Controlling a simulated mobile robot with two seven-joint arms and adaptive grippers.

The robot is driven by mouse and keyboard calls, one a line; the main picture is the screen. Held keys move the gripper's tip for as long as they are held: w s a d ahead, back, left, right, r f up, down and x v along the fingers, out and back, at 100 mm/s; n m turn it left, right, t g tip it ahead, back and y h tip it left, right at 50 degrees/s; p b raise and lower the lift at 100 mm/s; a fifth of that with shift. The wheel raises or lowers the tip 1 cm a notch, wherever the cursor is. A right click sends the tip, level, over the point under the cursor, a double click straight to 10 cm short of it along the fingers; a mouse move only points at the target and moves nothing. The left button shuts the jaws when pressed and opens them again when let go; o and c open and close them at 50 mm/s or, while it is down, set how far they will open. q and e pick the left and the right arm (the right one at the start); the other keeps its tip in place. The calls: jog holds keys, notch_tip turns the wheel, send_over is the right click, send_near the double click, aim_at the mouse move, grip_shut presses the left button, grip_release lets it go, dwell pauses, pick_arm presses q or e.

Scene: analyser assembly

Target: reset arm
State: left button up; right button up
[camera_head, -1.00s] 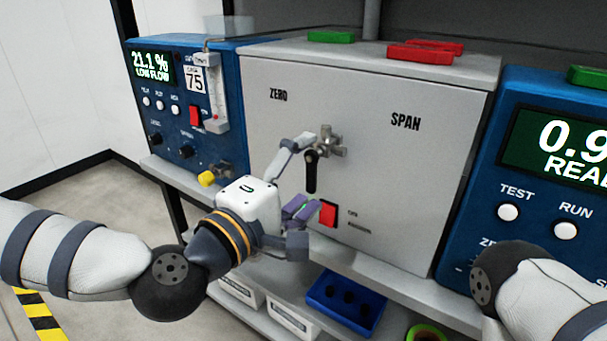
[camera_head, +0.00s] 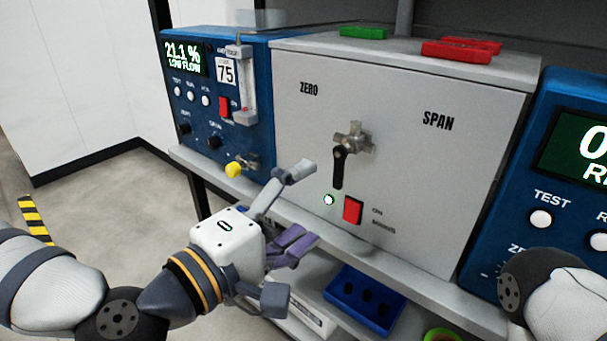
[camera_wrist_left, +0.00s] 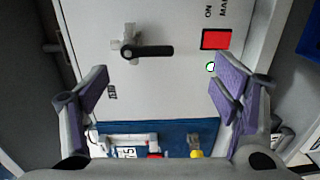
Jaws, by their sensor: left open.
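My left gripper (camera_head: 298,208) is open and empty in the head view, in front of the grey panel box (camera_head: 285,120) and apart from it. In the left wrist view its purple-padded fingers (camera_wrist_left: 165,95) are spread wide with nothing between them. The box's black valve handle (camera_head: 338,167) points down, between the ZERO and SPAN labels; it also shows in the left wrist view (camera_wrist_left: 150,52). A red mains switch (camera_head: 353,209) sits below it, beside a lit green-white lamp (camera_head: 328,200). My right arm shows at the lower right, but its gripper is out of view.
A blue analyser (camera_head: 225,145) reading 21.1 % LOW FLOW stands left, with a yellow knob (camera_head: 233,170). Another blue unit (camera_head: 505,165) stands right. A blue tray (camera_head: 362,300) lies on the shelf below. Red blocks (camera_head: 456,51) and a green block (camera_head: 363,32) lie on the box.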

pick_arm(q)
jog(key=s+f+m+g+y+p, duration=0.1)
jog(key=s+f+m+g+y, duration=0.3)
jog(key=s+f, duration=0.65)
jog(key=s+f+m+g+h+p, duration=0.1)
jog(key=s+f+g+p, duration=0.1)
jog(key=s+f+g, duration=0.8)
jog(key=s+a+f+m+g+y, duration=0.1)
jog(key=s+a+f+m+y, duration=0.1)
jog(key=s+a+f, duration=0.3)
jog(key=s+a+f+m+g+y+p, duration=0.1)
jog(key=s+a+f+m+y, duration=0.2)
jog(key=s+a, duration=0.8)
jog(key=a+f+y, duration=0.2)
jog(key=a, duration=0.1)
jog(key=shift+s+a+y, duration=0.3)
jog(key=shift+a, duration=0.1)
pick_arm(e)
jog(key=w+r+t, duration=0.2)
jog(key=w+r, duration=0.3)
jog(key=shift+w+r, duration=0.15)
jog(key=shift+r, duration=0.15)
pick_arm(q)
jog(key=shift+f, duration=0.1)
